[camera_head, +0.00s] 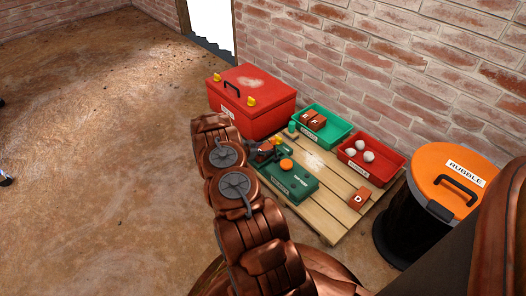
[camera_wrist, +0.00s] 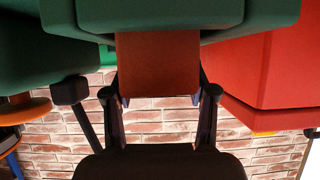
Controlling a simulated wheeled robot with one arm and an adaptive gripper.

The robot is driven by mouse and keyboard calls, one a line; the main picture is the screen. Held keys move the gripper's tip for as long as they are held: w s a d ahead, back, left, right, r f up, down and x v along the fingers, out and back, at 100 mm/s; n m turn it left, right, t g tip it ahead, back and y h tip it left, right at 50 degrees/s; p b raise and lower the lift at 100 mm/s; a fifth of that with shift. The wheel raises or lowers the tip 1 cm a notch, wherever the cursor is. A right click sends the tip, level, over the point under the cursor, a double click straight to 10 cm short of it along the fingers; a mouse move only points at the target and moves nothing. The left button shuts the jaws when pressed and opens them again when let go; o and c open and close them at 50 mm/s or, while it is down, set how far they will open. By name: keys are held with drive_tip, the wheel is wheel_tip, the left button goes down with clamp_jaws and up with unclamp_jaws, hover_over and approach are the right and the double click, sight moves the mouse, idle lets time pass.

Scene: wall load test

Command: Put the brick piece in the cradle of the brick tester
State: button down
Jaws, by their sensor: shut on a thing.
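The brick tester (camera_head: 292,184) is a green machine with an orange knob on the pallet. My gripper (camera_head: 259,155) is over its far left end, partly hidden by my copper arm. In the wrist view my gripper (camera_wrist: 160,100) has its two fingers on either side of the red-brown brick piece (camera_wrist: 157,65), shut on it. In the head view the brick piece (camera_head: 266,146) shows only as a small patch. A green part (camera_wrist: 170,18) lies directly against or behind the brick piece in the wrist view; I cannot tell whether they touch. The cradle is hidden.
A red toolbox (camera_head: 252,103) stands behind. A green tray (camera_head: 335,137) holds brick pieces; a red tray (camera_head: 383,177) holds pale lumps. A rubble bin (camera_head: 440,188) stands right. Open floor lies left.

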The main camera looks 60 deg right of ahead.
drive_tip(key=shift+w+r, duration=0.1)
drive_tip(key=shift+c, duration=1.7)
unclamp_jaws()
